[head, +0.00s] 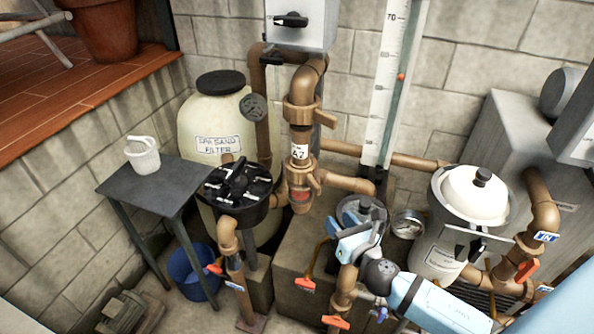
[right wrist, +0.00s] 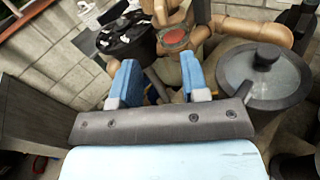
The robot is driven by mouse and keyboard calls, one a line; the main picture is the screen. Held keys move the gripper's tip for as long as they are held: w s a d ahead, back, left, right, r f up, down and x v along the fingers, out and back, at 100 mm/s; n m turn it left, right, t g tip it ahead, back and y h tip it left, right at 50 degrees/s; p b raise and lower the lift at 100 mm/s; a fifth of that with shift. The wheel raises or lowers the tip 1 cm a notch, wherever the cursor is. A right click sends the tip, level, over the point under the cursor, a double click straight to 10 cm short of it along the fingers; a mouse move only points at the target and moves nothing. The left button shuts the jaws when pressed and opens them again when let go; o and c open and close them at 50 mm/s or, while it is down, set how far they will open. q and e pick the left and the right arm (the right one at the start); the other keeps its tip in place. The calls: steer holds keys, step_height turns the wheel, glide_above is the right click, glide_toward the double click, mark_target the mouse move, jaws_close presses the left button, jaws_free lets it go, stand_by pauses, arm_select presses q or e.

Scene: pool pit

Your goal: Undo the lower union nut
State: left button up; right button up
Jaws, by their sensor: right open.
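In the right wrist view, the tan fitting with a red round face (right wrist: 175,38) appears beyond the fingers. The upper union nut (head: 301,115) sits higher on the same pipe. My right gripper (head: 350,232) is open and empty, below and right of the lower nut and apart from it. Its two blue fingers (right wrist: 160,84) stand wide apart in the right wrist view. My left gripper is not in view.
A black-topped valve (head: 238,186) stands left of the pipe, before the sand filter (head: 215,115). A dark-lidded grey pot (right wrist: 262,75) is close right of the fingers. Several pipes crowd the middle.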

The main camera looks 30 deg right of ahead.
steer(key=w+n, duration=0.1)
steer(key=p, duration=0.2)
glide_toward(308, 175)
steer(key=shift+n+t, duration=0.3)
steer(key=w, duration=0.4)
steer(key=w+d, duration=0.1)
steer(key=w, duration=0.1)
steer(key=shift+f, duration=0.35)
steer(key=shift+w+f, duration=0.1)
steer(key=shift+w, duration=0.7)
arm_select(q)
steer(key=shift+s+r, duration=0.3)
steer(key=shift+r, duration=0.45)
arm_select(e)
steer(key=shift+c, duration=0.4)
jaws_close()
